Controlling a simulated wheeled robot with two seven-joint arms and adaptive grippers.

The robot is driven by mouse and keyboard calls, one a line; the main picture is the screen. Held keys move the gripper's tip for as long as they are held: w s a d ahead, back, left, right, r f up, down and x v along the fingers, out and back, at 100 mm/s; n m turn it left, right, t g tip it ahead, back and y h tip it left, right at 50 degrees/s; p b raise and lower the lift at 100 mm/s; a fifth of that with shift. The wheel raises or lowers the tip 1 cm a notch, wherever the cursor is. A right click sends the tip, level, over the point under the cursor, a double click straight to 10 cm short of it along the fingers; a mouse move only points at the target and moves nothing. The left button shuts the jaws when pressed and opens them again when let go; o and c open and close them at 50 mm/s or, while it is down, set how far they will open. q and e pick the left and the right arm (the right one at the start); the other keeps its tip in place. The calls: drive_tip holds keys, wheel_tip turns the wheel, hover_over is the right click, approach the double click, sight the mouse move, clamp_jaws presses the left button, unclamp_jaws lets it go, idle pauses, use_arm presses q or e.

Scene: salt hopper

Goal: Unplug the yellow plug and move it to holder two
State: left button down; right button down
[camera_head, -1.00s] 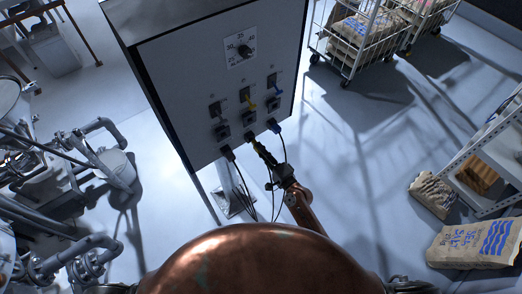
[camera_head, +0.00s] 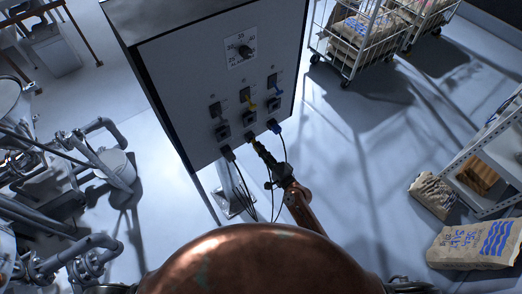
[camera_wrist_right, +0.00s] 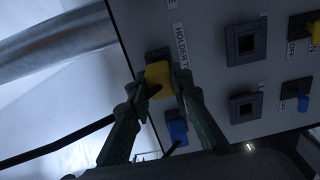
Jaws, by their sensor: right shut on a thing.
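The yellow plug (camera_wrist_right: 158,76) is at the lower-row holder of the grey panel, beside a label reading "HOLDER T", the rest of it hidden. My right gripper (camera_wrist_right: 160,92) is shut on the plug, one finger on each side. In the head view my right gripper (camera_head: 262,152) reaches up to the middle of the panel's lower row, and the plug is mostly hidden there. I cannot tell how deep the plug sits. A blue plug (camera_wrist_right: 178,131) sits in the neighbouring holder. My left gripper is not in view.
A dark plug (camera_head: 228,153) is left of my gripper. Cables hang below. Pipes stand left; a shelf and sacks (camera_head: 473,246) are right.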

drive_tip(key=shift+x, duration=1.4)
drive_tip(key=c, duration=1.7)
unclamp_jaws()
drive_tip(key=shift+o, duration=0.6)
drive_tip(key=o, duration=0.4)
drive_tip(key=shift+s+d, duration=0.1)
drive_tip(key=shift+v, duration=2.85)
drive_tip(key=v, duration=1.2)
